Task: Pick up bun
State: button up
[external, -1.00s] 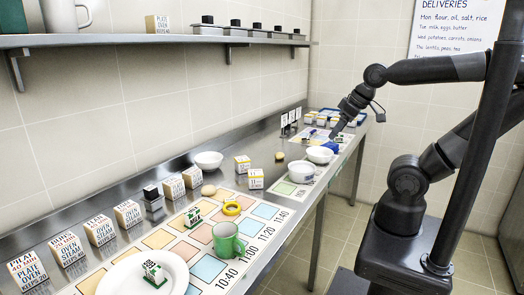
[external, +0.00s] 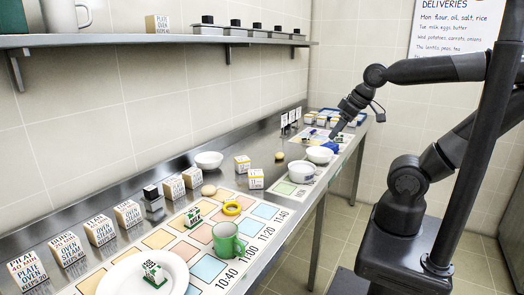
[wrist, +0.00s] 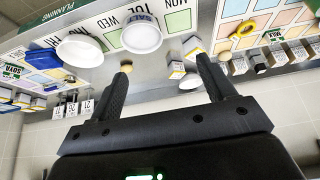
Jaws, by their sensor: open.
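A small round tan bun (external: 280,156) lies on the steel counter, left of the white bowls. In the wrist view it is the small tan ball (wrist: 127,65) just beyond the tip of one finger. A second, similar tan roundish thing (external: 208,190) lies at the back edge of the time chart; it shows in the wrist view (wrist: 259,61) too. I cannot tell whether both are buns. My gripper (external: 336,135) is open and empty above the far part of the counter, apart from the bun; its spread fingers show in the wrist view (wrist: 164,64).
White bowls (external: 320,155) stand right of the bun, one on the day chart (external: 285,188). Small boxes (external: 242,163), another white bowl (external: 208,160) and card holders (external: 285,124) stand nearby. A green mug (external: 226,243) and white plate (external: 120,280) are nearer. A shelf (external: 130,39) hangs above.

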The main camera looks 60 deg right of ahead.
dwell(0.4)
jog(key=w+a+r+m+g, duration=0.1)
jog(key=w+a+r, duration=0.2)
jog(key=w, duration=0.8)
jog(key=m+g, duration=0.3)
send_over(208, 186)
jog(key=s, duration=0.1)
jog(key=shift+h, duration=0.3)
jog(key=f, duration=2)
jog(key=shift+a, duration=0.4)
jog(key=shift+w+d+f, duration=0.1)
jog(key=shift+f, duration=0.85)
jog(key=shift+w+d+f, duration=0.15)
jog(key=shift+f, duration=0.85)
jog(key=shift+w+d+f, duration=0.1)
jog(key=shift+f, duration=0.85)
jog(key=shift+c, duration=0.3)
